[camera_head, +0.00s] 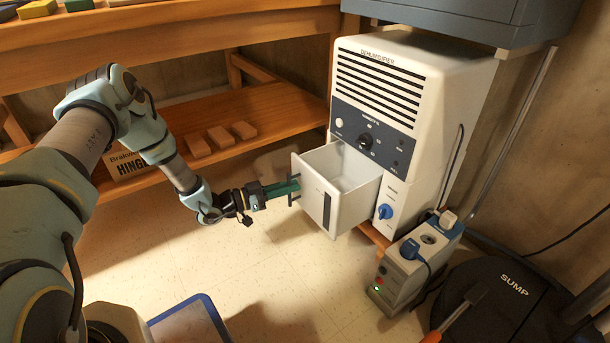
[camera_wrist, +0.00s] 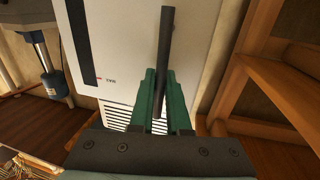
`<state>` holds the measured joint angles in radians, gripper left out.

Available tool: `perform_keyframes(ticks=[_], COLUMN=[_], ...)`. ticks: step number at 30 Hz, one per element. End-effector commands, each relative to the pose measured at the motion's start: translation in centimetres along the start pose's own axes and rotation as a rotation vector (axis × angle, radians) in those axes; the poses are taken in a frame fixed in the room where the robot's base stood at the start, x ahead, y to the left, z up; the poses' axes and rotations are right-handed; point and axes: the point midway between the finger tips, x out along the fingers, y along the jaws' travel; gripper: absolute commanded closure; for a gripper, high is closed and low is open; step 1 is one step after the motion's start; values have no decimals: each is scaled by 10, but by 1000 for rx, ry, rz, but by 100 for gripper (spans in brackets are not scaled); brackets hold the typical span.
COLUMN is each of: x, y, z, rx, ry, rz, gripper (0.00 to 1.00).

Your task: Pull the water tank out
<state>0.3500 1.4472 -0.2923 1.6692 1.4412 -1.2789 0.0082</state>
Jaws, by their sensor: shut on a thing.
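The white water tank (camera_head: 348,205) is a drawer-like box in the lower front of the dehumidifier (camera_head: 420,85). It stands partly out of its bay, and its open top shows the hollow inside. My gripper (camera_head: 293,187) is at the left side of the tank's front, with its green fingers shut on the dark handle bar. In the wrist view the green fingers (camera_wrist: 155,100) close around the black handle (camera_wrist: 165,50), which stands off the tank's white front (camera_wrist: 120,40). The inside bottom of the tank is mostly hidden.
A grey power box (camera_head: 415,260) with plugs stands right of the tank. A black sump lid (camera_head: 505,300) lies at lower right. A wooden bench shelf (camera_head: 250,115) with several blocks is behind my arm. The tiled floor (camera_head: 290,270) before the tank is clear.

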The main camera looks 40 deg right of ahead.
Motion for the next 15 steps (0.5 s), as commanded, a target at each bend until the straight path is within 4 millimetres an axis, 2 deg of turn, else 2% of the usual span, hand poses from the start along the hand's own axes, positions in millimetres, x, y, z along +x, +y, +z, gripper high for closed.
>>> perform_keyframes(ticks=[9,10,15], x=[-4,-3,-3], y=[1,1,1], z=[1,1,1], rx=[-1,-1,-1], ry=[-2,-1,-1], rz=[0,0,0], gripper=[100,84,65])
